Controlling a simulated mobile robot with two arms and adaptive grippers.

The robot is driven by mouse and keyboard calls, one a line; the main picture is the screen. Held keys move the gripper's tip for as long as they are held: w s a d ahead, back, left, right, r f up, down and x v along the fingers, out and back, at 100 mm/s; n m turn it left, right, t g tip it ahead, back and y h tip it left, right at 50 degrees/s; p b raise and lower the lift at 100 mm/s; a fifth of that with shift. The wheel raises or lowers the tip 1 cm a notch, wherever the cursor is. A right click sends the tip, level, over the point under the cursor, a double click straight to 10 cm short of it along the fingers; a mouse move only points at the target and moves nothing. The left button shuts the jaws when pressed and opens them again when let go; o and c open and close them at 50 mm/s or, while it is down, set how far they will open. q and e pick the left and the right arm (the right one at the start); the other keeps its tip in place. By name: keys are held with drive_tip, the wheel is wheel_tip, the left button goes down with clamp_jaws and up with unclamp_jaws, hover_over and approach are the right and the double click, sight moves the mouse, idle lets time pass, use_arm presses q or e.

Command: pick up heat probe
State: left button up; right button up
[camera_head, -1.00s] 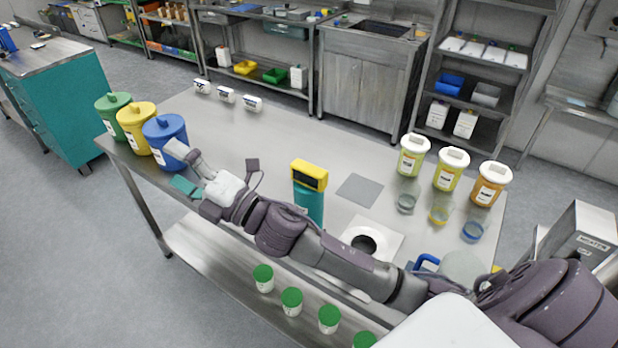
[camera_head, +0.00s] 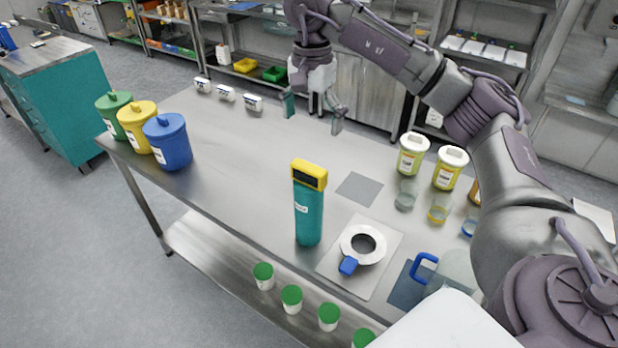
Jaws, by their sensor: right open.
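A teal upright device with a yellow head and dark display (camera_head: 309,205), which looks like the heat probe, stands on the steel table (camera_head: 240,150) near its front edge. My right gripper (camera_head: 313,113) is open and empty, with its fingers pointing down near the table's back edge. It is apart from the device, which lies nearer the camera. My left gripper is out of view.
A white ring-shaped piece with a blue tab (camera_head: 349,266) lies right of the device, by a blue-handled jug (camera_head: 455,270). Lidded tubs stand at left (camera_head: 172,148) and right (camera_head: 412,158), with small beakers (camera_head: 405,196). Green-capped jars (camera_head: 292,298) sit on the lower shelf.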

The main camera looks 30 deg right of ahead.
drive_tip(key=p, duration=0.2)
hover_over(309, 166)
drive_tip(key=f, duration=0.6)
drive_tip(key=shift+s+d+f, duration=0.2)
drive_tip(key=shift+f, duration=0.1)
drive_tip(key=f+p, duration=0.1)
drive_tip(key=f, duration=0.2)
drive_tip(key=f+p, duration=0.1)
drive_tip(key=f, duration=0.1)
drive_tip(key=shift+w+a+p, duration=0.15)
drive_tip(key=shift+a+p, duration=0.1)
drive_tip(key=shift+p, duration=0.05)
drive_tip(key=shift+f, duration=0.25)
drive_tip(key=c, duration=1)
drive_tip(key=shift+c, duration=0.2)
drive_tip(key=shift+r, duration=0.15)
